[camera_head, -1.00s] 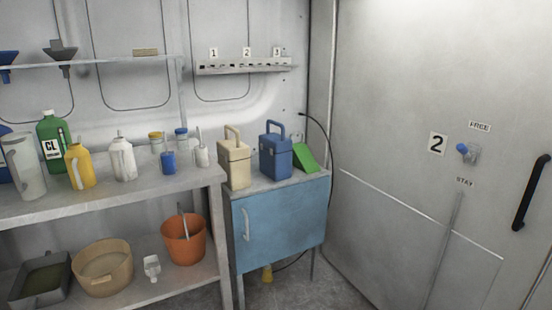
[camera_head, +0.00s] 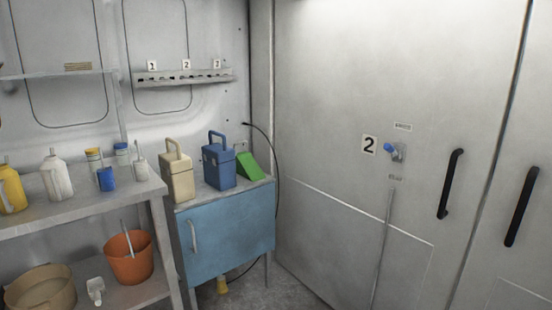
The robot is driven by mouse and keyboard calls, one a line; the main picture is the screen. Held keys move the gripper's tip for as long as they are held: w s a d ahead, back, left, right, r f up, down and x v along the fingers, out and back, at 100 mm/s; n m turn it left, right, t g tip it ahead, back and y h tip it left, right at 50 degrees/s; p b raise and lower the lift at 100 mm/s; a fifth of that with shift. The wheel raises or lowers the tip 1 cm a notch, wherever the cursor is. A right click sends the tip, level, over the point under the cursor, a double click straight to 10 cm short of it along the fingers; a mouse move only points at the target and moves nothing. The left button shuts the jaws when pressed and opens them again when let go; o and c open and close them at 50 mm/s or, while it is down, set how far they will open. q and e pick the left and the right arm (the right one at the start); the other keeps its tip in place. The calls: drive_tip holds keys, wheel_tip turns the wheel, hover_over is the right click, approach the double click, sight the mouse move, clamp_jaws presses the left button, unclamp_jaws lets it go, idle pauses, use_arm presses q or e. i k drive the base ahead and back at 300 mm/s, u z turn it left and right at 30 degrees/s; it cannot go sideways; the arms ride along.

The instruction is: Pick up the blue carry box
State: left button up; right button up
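The blue carry box (camera_head: 219,167) stands upright on top of the blue cabinet (camera_head: 232,232), with its handle raised. A beige carry box (camera_head: 177,178) stands just left of it, and a green wedge-shaped thing (camera_head: 249,167) lies just right of it. Neither of my grippers shows in the head view.
A shelf bench (camera_head: 82,207) on the left holds bottles, jars and a blue cup (camera_head: 105,179). An orange bucket (camera_head: 129,257) and a tan basin (camera_head: 40,291) sit on its lower shelf. Grey doors with black handles (camera_head: 450,184) fill the right. A dark cable hangs beside the cabinet.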

sight(218, 160)
drive_tip(key=z, duration=0.35)
drive_tip(key=i, duration=1.55)
drive_tip(key=u, duration=0.95)
drive_tip(key=i, duration=0.95)
drive_tip(key=u, duration=1.05)
